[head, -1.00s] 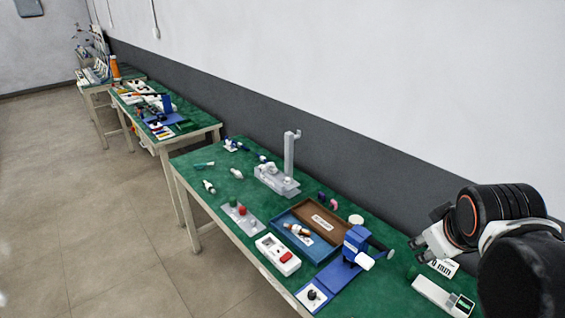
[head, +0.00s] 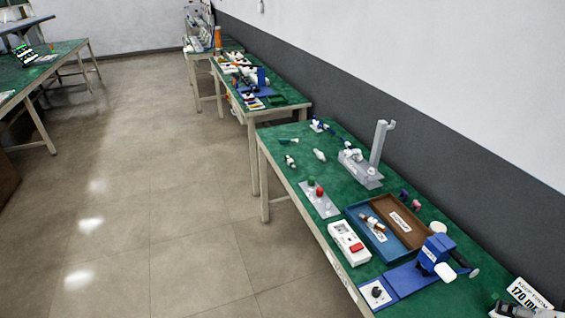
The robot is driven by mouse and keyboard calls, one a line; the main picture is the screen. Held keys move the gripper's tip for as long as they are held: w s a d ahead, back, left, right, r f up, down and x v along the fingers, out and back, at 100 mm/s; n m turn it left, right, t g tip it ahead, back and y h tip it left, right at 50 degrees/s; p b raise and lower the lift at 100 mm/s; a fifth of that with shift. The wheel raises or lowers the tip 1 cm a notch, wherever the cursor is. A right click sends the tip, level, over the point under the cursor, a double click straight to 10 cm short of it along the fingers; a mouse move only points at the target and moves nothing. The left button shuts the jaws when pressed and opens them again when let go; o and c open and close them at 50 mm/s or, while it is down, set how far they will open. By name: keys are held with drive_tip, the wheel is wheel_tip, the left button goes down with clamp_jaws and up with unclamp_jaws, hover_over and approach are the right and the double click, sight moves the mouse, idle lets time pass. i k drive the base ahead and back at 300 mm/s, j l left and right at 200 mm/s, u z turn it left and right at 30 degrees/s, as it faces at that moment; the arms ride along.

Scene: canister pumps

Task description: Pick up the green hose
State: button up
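I cannot make out a clear green hose. A small teal-green piece (head: 288,140) lies near the left edge of the nearest green-topped bench (head: 285,165), too small to identify. A dark and light part at the bottom right corner (head: 515,308) may be the tip of my gripper, cut off by the frame. Its fingers cannot be told apart, and nothing shows held in it.
The bench carries a grey stand with a tall post (head: 380,150), a blue and brown tray (head: 360,232), a white box with a red button (head: 349,243) and a blue clamp device (head: 435,252). More benches stand behind and at far left. The floor (head: 150,200) is clear.

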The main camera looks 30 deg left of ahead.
sight(291, 161)
drive_tip(key=i+j+u, duration=0.2)
drive_tip(key=u, duration=0.2)
drive_tip(key=i+j+u, duration=0.15)
drive_tip(key=u, duration=0.25)
drive_tip(key=i+u, duration=0.45)
drive_tip(key=j+z, duration=0.15)
drive_tip(key=z, duration=0.35)
drive_tip(key=j+z, duration=0.15)
drive_tip(key=z, duration=0.3)
drive_tip(key=j+z, duration=0.2)
drive_tip(key=z, duration=0.3)
drive_tip(key=j+z, duration=0.15)
drive_tip(key=j, duration=0.3)
drive_tip(key=k+j+z, duration=0.15)
drive_tip(key=j, duration=0.25)
drive_tip(key=j+z, duration=0.15)
drive_tip(key=j, duration=0.3)
drive_tip(key=k+j+z, duration=0.1)
drive_tip(key=j, duration=0.3)
drive_tip(key=k+j+z, duration=0.15)
drive_tip(key=j, duration=0.25)
drive_tip(key=k+j+z, duration=0.15)
drive_tip(key=j, duration=0.25)
drive_tip(key=k+j+z, duration=0.15)
drive_tip(key=k+j, duration=0.15)
drive_tip(key=j, duration=0.15)
drive_tip(key=k+j, duration=0.15)
drive_tip(key=j, duration=0.15)
drive_tip(key=k+j, duration=0.1)
drive_tip(key=j, duration=0.2)
